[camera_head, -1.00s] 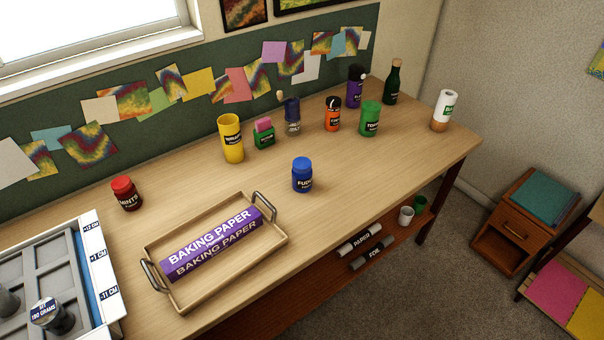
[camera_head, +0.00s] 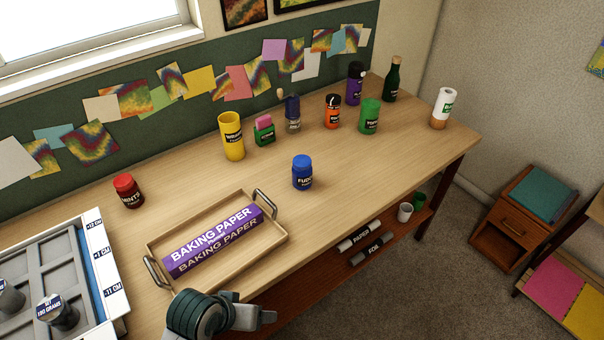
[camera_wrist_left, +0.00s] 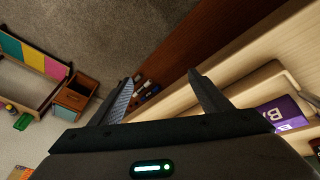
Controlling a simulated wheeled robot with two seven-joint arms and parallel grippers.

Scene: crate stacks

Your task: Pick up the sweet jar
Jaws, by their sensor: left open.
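No label reads "sweet", but two lidded jars carry sweet names. A blue jar labelled like "fudge" (camera_head: 302,174) stands upright mid-table, right of the tray. A red jar labelled "mints" (camera_head: 128,191) stands upright at the left, near the back board. My left gripper (camera_head: 262,317) is at the table's front edge, below the tray and well apart from both jars. In the left wrist view my left gripper (camera_wrist_left: 160,92) has its two fingers spread with nothing between them. Neither jar can be made out there. My right gripper is not in view.
A wooden tray (camera_head: 161,242) with a baking paper box (camera_head: 213,240) lies between my left gripper and the jars. A white-edged crate (camera_head: 110,285) is at the left. Yellow, green and orange containers stand behind the blue jar.

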